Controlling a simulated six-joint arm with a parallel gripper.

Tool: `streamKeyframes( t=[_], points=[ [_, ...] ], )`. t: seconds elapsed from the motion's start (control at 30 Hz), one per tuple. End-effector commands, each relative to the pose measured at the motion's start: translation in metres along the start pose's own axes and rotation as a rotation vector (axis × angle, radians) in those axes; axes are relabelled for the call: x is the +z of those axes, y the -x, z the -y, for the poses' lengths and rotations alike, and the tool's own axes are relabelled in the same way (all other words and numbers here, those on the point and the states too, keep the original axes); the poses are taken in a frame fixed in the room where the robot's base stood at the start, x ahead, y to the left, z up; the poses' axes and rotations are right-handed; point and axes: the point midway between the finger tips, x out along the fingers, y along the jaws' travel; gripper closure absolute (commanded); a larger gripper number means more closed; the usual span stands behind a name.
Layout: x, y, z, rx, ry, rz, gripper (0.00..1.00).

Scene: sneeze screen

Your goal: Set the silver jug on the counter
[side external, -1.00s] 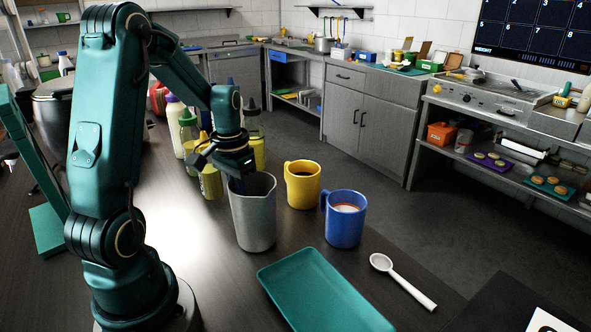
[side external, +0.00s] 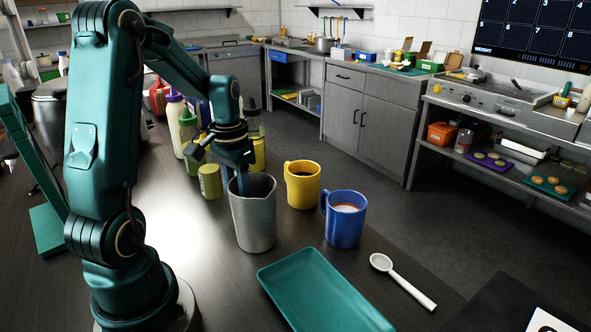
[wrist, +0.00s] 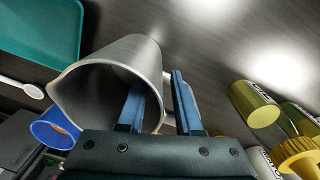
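The silver jug (side external: 254,222) stands upright on the dark counter (side external: 205,290), left of the blue mug and behind the teal tray. My gripper (side external: 234,185) points down at the jug's left rim. In the wrist view, the jug (wrist: 95,75) has its mouth towards the camera. One blue finger of my gripper (wrist: 160,100) reaches inside the mouth and the other is outside, with the jug's wall between them. The fingers are apart, with a gap beside the wall. The jug looks empty where its inside shows.
A yellow mug (side external: 302,187) and a blue mug (side external: 344,222) stand close to the jug's right. A teal tray (side external: 322,295) and a white spoon (side external: 403,282) lie in front. Several bottles stand behind my gripper, with a yellow-green container (side external: 209,182) nearest.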

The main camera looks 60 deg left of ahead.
Motion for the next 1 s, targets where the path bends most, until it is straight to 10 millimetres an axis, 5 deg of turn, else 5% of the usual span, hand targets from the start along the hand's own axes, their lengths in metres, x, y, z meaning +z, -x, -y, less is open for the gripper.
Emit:
streamKeyframes(
  t=[0.33,0.67,0.77,1.0],
  points=[
    [-0.001,0.072,0.001,-0.003,0.001,-0.007,0.67],
    [0.001,0.102,-0.003,-0.003,-0.005,-0.005,0.67],
    [0.005,0.107,-0.017,-0.016,-0.030,-0.033,0.67],
    [0.042,0.111,-0.088,-0.052,-0.163,-0.220,0.67]
  ],
)
